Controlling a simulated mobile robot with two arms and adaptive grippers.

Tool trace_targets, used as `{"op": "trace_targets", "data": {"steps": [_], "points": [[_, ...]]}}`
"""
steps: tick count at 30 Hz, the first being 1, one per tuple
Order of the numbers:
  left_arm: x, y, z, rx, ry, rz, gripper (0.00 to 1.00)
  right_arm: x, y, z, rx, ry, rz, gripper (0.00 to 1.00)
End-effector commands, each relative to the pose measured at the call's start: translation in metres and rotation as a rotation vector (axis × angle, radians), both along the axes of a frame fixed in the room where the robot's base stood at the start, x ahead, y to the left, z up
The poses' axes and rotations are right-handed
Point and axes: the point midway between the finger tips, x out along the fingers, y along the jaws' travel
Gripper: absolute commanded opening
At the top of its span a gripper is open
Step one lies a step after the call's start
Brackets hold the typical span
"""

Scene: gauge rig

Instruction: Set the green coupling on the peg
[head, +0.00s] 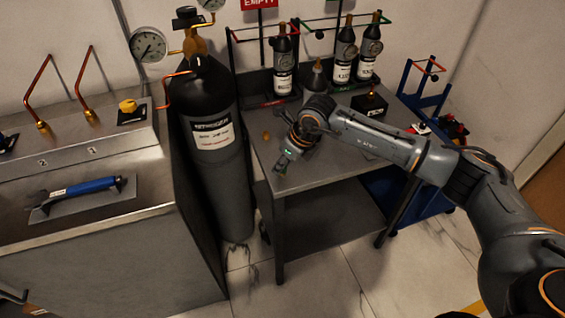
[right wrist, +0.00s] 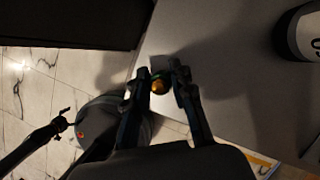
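My right gripper (head: 281,164) reaches down from the right over the front left part of the steel table (head: 325,168). In the right wrist view its two fingers (right wrist: 160,78) are closed on the small green coupling (right wrist: 158,84), which shows green with an orange-brass part. In the head view the coupling is too small and dark to make out clearly. A black box with a small brass upright (head: 371,92) stands at the table's back right; I cannot tell whether this is the peg. Something dark at the lower left edge may be my left gripper (head: 12,297); its fingers are unclear.
A tall black gas cylinder (head: 212,145) stands left of the table. Several dark bottles (head: 284,60) and a grey cone (head: 317,76) stand at its back. A small orange piece (head: 266,135) lies on its left side. A blue-handled tool (head: 88,188) lies on the left bench.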

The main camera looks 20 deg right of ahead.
Motion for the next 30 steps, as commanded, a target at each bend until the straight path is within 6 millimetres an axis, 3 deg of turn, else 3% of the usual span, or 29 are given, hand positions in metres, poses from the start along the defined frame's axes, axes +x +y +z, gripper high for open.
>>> {"op": "trace_targets", "data": {"steps": [8, 12, 23, 30], "points": [[0.000, 0.000, 0.000, 0.000, 0.000, 0.000, 0.85, 0.000, 0.000, 0.000, 0.000, 0.000, 0.000, 0.38], [0.000, 0.000, 0.000, 0.000, 0.000, 0.000, 0.85, 0.000, 0.000, 0.000, 0.000, 0.000, 0.000, 0.63], [0.000, 0.003, 0.000, 0.004, 0.000, 0.000, 0.85, -0.001, -0.001, 0.004, 0.000, 0.000, 0.000, 0.63], [0.000, 0.001, 0.000, 0.002, 0.000, 0.000, 0.85, -0.012, -0.012, 0.042, 0.000, -0.004, -0.001, 0.63]]}}
